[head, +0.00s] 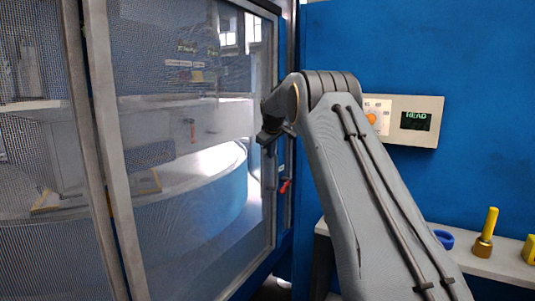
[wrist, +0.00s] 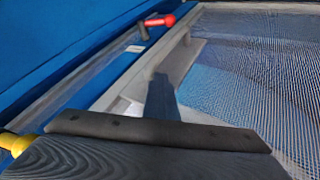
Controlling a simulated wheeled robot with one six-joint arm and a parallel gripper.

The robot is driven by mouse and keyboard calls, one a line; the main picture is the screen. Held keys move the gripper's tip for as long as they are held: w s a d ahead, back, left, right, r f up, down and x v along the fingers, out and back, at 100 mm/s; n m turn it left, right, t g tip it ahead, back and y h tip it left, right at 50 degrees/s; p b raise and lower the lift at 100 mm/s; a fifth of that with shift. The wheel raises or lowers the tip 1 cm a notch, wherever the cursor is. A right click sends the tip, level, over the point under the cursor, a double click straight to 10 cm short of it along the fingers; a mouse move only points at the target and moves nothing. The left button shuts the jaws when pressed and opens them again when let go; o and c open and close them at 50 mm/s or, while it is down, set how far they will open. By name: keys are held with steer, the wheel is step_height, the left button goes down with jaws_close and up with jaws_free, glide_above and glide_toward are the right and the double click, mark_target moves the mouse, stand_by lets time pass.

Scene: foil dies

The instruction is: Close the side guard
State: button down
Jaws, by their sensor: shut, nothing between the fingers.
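The side guard (head: 265,225) is a grey-framed mesh panel left of centre in the head view. Its frame (wrist: 118,88) and mesh (wrist: 265,50) also show in the wrist view. A grey upright handle (head: 269,170) is near its right edge. A narrow blue strip shows between the guard's edge and the post; I cannot tell how wide any gap is. My gripper (head: 266,134) is shut and empty, in front of the guard's right edge just above the handle. Its dark end (wrist: 160,130) fills the lower wrist view. I cannot tell whether it touches the guard.
A red-handled latch (head: 285,186) is by the post; it also shows in the wrist view (wrist: 160,20). A control panel (head: 405,120) is on the blue wall at right. A shelf (head: 480,262) below holds a blue ring (head: 444,239) and a yellow-handled tool (head: 487,232).

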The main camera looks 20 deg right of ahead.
steer(key=s+a+r+b, duration=0.4)
steer(key=s+a+r, duration=0.1)
steer(key=s+r, duration=0.25)
steer(key=s+a+f+m+g+y, duration=0.15)
steer(key=s+a+f, duration=0.25)
steer(key=s+f, duration=0.55)
steer(key=s+a+f+m+g, duration=0.15)
steer(key=s+a+f, duration=0.25)
steer(key=s+f, duration=0.55)
steer(key=s+a+f+g, duration=0.1)
steer(key=s+f, duration=0.2)
steer(key=s, duration=0.6)
steer(key=s+a+f+m+g, duration=0.1)
steer(key=s+f, duration=0.3)
steer(key=s, duration=0.6)
steer(key=s+a+f+m+g, duration=0.1)
steer(key=s+f, duration=0.3)
steer(key=s, duration=0.6)
steer(key=shift+s+a+f+y, duration=0.25)
steer(key=shift+a+y, duration=0.2)
steer(key=shift+a, duration=0.15)
